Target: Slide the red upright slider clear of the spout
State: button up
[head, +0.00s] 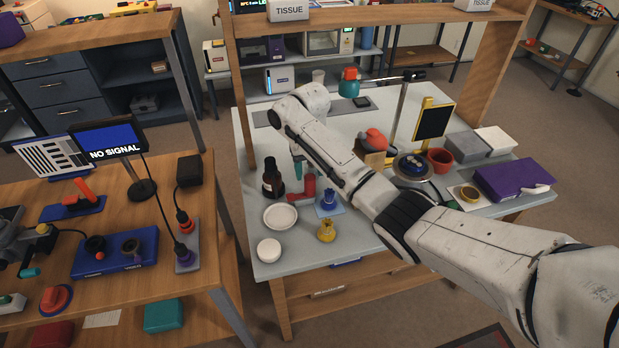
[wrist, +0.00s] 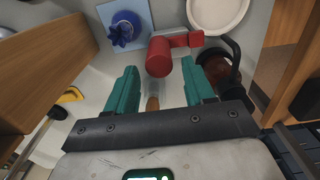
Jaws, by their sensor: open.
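A red L-shaped piece (head: 308,186), probably the slider, stands on the grey bench beside the dark bottle; it has an upright round part and a side arm. In the wrist view the red piece (wrist: 160,58) lies just beyond the fingertips, with its side arm toward the bottle. My gripper (wrist: 159,72) is open, its teal fingers either side of a clear gap in line with the red piece. I see no contact. In the head view my arm hides most of the gripper. I cannot single out a spout; the dark bottle (head: 272,179) has a black top (wrist: 232,58).
A white plate (head: 280,216), a blue knobbed thing on a pale blue square (head: 329,208) and a yellow vase-like thing (head: 326,232) stand close by. A white round dish (head: 269,250) is near the front edge. A wooden block (wrist: 40,50) borders the wrist view's left.

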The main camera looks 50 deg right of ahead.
notch_tip(320, 180, up, 7)
jog(key=shift+f, duration=0.2)
dwell(0.6)
jog(key=s+a+f+n+y, duration=0.1)
jog(key=s+a+f, duration=0.35)
jog(key=a, duration=0.25)
jog(key=s+a+f+n+t, duration=0.1)
jog(key=s+a+f+n, duration=0.15)
jog(key=a+f, duration=0.35)
jog(key=s+a+f+y, duration=0.1)
jog(key=s+a+f, duration=0.25)
jog(key=a, duration=0.45)
jog(key=s+n+h, duration=0.2)
jog(key=s, duration=2)
jog(key=shift+d+f+n, duration=0.2)
jog(key=shift+f+n, duration=0.15)
